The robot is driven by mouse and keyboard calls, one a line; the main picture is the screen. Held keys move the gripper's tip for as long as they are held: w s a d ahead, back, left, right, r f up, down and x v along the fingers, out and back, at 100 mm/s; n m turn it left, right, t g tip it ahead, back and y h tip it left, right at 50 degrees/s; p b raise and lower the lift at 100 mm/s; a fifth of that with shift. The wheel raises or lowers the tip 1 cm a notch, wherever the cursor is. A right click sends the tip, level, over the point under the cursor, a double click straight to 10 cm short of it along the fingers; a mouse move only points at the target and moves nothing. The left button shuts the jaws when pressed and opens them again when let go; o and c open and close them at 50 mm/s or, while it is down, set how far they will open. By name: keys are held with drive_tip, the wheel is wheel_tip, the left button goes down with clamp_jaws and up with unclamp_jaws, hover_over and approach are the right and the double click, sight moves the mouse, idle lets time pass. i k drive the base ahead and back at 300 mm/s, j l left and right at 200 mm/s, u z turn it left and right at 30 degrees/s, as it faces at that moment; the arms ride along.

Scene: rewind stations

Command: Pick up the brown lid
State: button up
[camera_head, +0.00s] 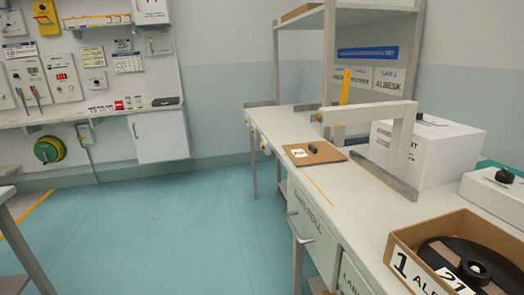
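A flat brown lid (328,157) lies on the white bench top, right of the picture's middle. It has a small dark knob on top and a white numbered label at its left corner. It lies left of a beige frame-like stand (400,140). Nothing is seen resting over it. My gripper does not show in this view, so its state and its distance from the lid cannot be seen.
The bench (345,200) has drawers below. An open cardboard box (405,262) with a black reel (470,262) stands at its near end. A white carton (440,150) stands behind the stand. The blue floor (170,230) left of the bench is clear.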

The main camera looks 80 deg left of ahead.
sight(318, 152)
drive_tip(key=u, duration=1.7)
